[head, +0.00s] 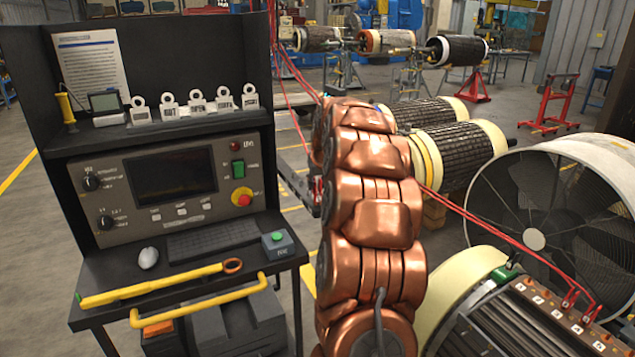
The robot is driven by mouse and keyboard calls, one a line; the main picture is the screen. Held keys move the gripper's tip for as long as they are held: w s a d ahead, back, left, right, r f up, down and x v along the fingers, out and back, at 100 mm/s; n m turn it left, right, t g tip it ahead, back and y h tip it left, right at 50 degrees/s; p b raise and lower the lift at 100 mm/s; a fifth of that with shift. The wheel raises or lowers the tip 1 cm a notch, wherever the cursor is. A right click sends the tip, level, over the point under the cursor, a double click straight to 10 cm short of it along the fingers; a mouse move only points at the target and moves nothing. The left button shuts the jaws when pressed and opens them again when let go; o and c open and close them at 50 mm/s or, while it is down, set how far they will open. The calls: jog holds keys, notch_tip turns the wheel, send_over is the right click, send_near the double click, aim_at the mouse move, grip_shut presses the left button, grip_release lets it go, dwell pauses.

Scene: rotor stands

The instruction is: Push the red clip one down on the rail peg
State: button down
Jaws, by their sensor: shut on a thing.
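My copper-coloured arm rises through the middle of the head view and hides what lies behind it. My gripper does not show; it is hidden behind the arm links. A dark rail (297,187) sticks out from the right side of the black console, and its far end runs behind my arm. Small red clips (317,190) show at the rail's end, right against the arm's edge. I cannot tell which is clip one, or whether it sits down on a peg.
The black console (158,128) holds a yellow-handled tool (150,286) on its shelf. Red leads (480,218) cross to a numbered terminal board (548,318) on a rotor at lower right. A large fan (560,200) and several rotors stand beyond.

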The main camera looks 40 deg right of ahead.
jog(key=c, duration=0.8)
grip_release()
jog(key=v, duration=1.2)
jog(key=s+a+f+n+g+y, duration=0.1)
jog(key=s+a+f, duration=0.15)
jog(key=a, duration=0.75)
jog(key=s+a+f+n+g+y, duration=0.15)
jog(key=s+a, duration=0.25)
jog(key=a, duration=0.6)
jog(key=s+a+f+n+g+y, duration=0.1)
jog(key=s+a+f, duration=0.2)
jog(key=a, duration=0.6)
jog(key=s+a+f+g, duration=0.1)
jog(key=s+a+f, duration=0.2)
jog(key=s, duration=0.5)
jog(key=s+a+f+n+g, duration=0.1)
jog(key=s+a+f, duration=0.1)
jog(key=s+a, duration=0.2)
jog(key=s+a+f+n+g+p, duration=0.1)
jog(key=s+a+f+g, duration=0.1)
jog(key=s, duration=0.9)
jog(key=shift+s+a+f, duration=0.15)
jog(key=shift+a+f, duration=0.25)
jog(key=shift+a, duration=0.3)
jog(key=shift+s+a+f, duration=0.15)
jog(key=shift+a+f, duration=0.3)
jog(key=shift+a, duration=0.2)
